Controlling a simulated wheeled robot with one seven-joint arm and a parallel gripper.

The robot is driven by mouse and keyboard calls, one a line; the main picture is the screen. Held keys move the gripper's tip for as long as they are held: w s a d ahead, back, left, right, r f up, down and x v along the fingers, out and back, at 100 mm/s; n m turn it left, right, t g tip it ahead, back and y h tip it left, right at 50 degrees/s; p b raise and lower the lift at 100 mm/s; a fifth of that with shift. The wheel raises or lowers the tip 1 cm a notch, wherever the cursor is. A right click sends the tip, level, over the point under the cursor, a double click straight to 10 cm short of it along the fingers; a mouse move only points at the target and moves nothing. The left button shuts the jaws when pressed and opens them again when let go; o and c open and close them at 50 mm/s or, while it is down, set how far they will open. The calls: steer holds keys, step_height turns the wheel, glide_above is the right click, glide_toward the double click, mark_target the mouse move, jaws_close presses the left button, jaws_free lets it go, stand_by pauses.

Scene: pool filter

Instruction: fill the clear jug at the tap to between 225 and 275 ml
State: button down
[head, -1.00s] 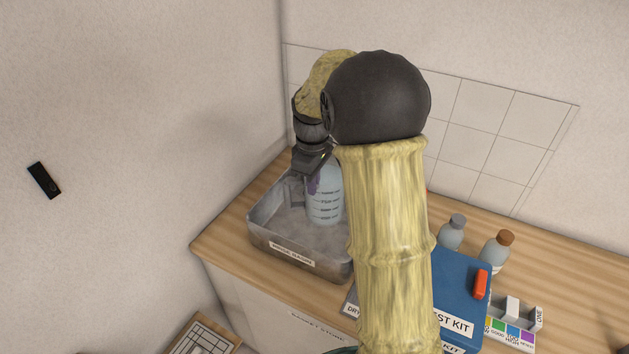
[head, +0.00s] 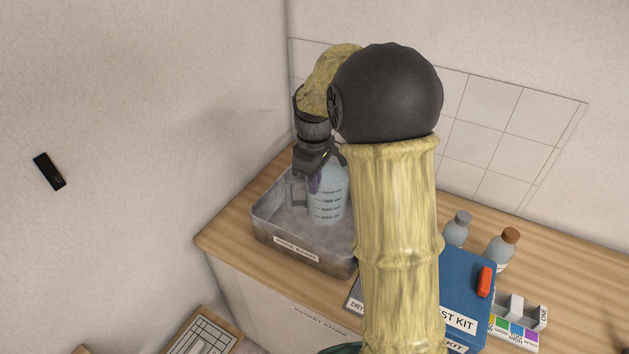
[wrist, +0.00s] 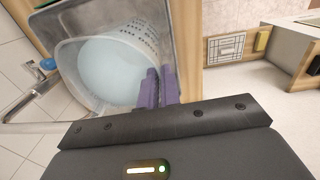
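The clear jug (head: 326,198) stands in the rinse basin (head: 292,240), with dark graduation marks on its side. In the wrist view, I look into the jug (wrist: 112,68) and see pale blue liquid inside; its level against the marks is not readable. My gripper (head: 314,184) is at the jug's left side, by its handle (head: 296,193). Its purple fingers (wrist: 157,88) are close together and appear shut on the handle, though the contact is partly hidden. A metal tap (wrist: 24,102) with a blue knob (wrist: 48,64) shows beside the jug; in the head view my arm hides it.
A blue test kit case (head: 465,290), two capped bottles (head: 457,230) (head: 500,250) and a colour-chart block (head: 517,322) stand on the wooden counter (head: 226,236) to the right. Walls close in behind and at the left. A framed board (head: 203,335) lies lower left.

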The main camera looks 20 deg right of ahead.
steer(key=shift+f+b, duration=0.85)
steer(key=shift+f, duration=0.45)
